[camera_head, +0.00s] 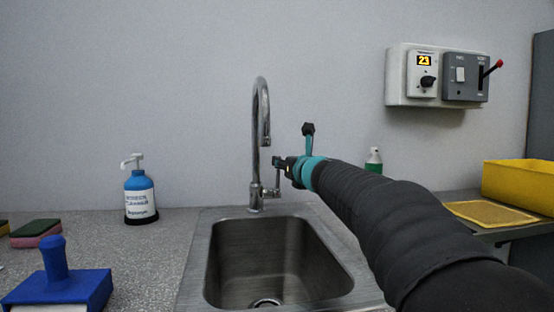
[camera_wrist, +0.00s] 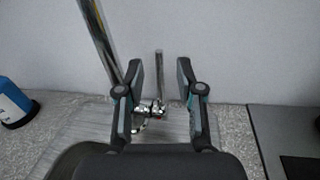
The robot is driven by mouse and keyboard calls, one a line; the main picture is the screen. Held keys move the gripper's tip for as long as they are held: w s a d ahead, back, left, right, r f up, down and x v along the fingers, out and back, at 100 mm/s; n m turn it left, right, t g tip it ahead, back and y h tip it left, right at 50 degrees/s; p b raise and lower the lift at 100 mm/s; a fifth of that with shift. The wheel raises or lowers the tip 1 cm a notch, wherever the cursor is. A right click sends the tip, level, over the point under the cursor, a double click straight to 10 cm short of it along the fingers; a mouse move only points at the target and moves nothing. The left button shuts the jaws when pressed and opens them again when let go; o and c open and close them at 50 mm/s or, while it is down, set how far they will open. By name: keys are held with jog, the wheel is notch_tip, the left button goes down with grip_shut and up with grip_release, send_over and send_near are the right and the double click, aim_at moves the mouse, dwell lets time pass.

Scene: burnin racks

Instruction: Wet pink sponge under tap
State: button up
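The pink sponge (camera_head: 36,230) has a green top and lies on the counter at the far left. The steel tap (camera_head: 257,140) stands behind the sink (camera_head: 195,262), its spout curving over the basin; no water shows. My gripper (camera_head: 280,163) is at the tap's upright lever (camera_head: 277,182). In the wrist view, my gripper (camera_wrist: 160,70) is open and empty, with the lever (camera_wrist: 158,72) showing between its two fingers. I cannot tell whether a finger touches it. The tap's pipe (camera_wrist: 98,38) rises left of the fingers there.
A blue stamp-like block with a handle (camera_head: 58,285) and a blue soap bottle (camera_head: 140,198) stand left of the sink. A green bottle (camera_head: 374,161) is behind my arm. A yellow bin (camera_head: 520,184) and control boxes (camera_head: 437,76) are at right.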

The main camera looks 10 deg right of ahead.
aim_at(279, 187)
jog(key=shift+w+a+p, duration=0.2)
jog(key=shift+w+a, duration=0.05)
jog(key=shift+w, duration=0.85)
jog(key=shift+w+a+p, duration=0.15)
jog(key=shift+w+a, duration=0.1)
jog(key=shift+w, duration=0.85)
grip_shut()
